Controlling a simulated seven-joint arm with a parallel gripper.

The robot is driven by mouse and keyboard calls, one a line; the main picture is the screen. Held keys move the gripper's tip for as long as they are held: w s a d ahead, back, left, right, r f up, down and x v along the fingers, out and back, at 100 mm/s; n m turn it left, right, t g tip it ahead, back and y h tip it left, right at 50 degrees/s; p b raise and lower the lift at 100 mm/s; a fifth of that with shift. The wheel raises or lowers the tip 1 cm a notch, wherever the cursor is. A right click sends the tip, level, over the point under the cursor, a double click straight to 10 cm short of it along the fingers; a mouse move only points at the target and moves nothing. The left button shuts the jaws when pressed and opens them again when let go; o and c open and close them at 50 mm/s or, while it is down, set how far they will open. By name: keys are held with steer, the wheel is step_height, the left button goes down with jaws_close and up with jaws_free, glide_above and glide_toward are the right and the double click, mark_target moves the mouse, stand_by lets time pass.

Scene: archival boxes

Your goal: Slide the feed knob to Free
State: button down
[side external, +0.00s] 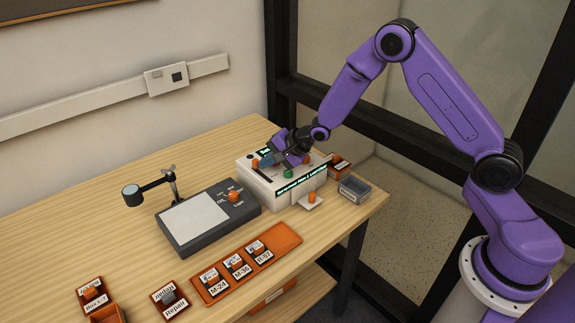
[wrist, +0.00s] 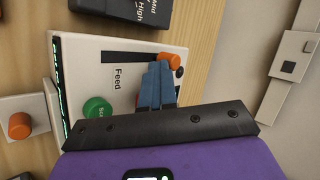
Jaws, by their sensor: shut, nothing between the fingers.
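The white box-shaped machine (side external: 262,187) stands near the right end of the table. In the wrist view its top (wrist: 85,75) carries the word "Feed" beside a dark straight slot (wrist: 125,57). The orange feed knob (wrist: 168,61) sits at the wall-side end of that slot; it also shows in the side view (side external: 255,163). My gripper (wrist: 158,66) is shut and empty, with its blue fingertips low beside the knob, partly over the slot. I cannot tell whether they touch the knob. No "Free" marking is readable; my fingers cover part of the top.
A green button (wrist: 97,108) sits on the same top, close to my gripper. A dark grey scanner pad (side external: 208,217) with its own orange knob stands left of the machine. An orange tray (side external: 278,243) with labelled blocks lies in front. A grey bin (side external: 354,190) stands right.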

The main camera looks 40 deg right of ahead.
steer(key=s, duration=0.1)
steer(key=s+d, duration=0.2)
steer(key=shift+s, duration=0.35)
steer(key=v, duration=1)
steer(key=shift+w+a, duration=0.1)
steer(key=s+a+r+n+g+h, duration=0.1)
steer(key=s+r+n+g+h, duration=0.1)
steer(key=s+n, duration=1)
steer(key=s+a+r+n+g+h, duration=0.1)
steer(key=s+r+n+g, duration=0.4)
steer(key=s+n, duration=0.8)
steer(key=s+g, duration=0.1)
steer(key=s, duration=0.7)
steer(key=shift+h, duration=0.4)
steer(key=c, duration=1.8)
jaws_free()
steer(key=shift+r, duration=0.1)
